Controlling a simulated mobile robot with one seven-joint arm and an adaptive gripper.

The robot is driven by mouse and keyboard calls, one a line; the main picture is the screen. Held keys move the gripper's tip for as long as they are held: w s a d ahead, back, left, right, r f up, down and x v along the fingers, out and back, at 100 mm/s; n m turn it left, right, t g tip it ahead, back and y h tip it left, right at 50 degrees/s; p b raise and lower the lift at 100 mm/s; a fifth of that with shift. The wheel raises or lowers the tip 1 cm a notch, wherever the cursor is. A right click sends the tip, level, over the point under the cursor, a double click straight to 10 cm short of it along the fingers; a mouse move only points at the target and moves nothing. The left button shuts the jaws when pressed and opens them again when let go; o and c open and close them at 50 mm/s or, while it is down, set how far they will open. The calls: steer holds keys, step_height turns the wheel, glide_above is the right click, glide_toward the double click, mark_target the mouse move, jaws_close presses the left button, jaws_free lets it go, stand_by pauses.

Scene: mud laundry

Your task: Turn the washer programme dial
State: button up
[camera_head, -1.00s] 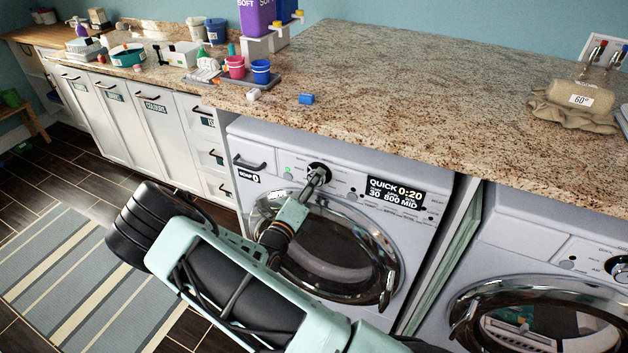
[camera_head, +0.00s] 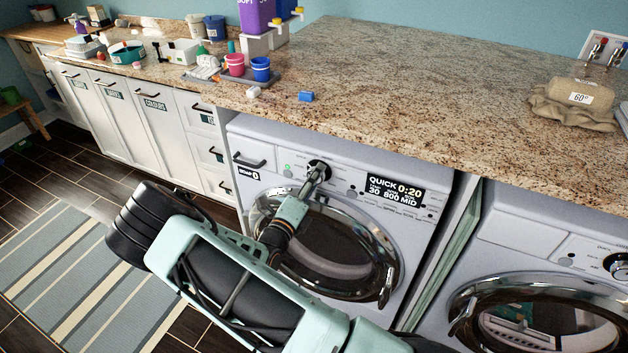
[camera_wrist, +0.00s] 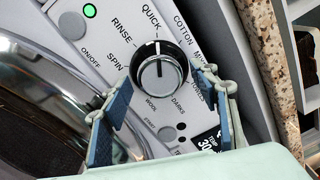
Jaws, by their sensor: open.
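The washer (camera_head: 330,215) stands under the counter, its round door shut. Its display (camera_head: 395,191) reads QUICK 0:20, 30, 800, MID. My gripper (camera_wrist: 160,85) is open, with one blue-padded finger on each side of the dial. Whether the fingers touch the dial I cannot tell. In the head view my gripper (camera_head: 318,172) covers most of the dial.
A green light (camera_wrist: 89,10) glows by the on/off button. The granite counter (camera_head: 400,90) overhangs the washer. A second machine (camera_head: 545,270) stands at the right.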

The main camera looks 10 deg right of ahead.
steer(key=v, duration=1.2)
stand_by(0.3)
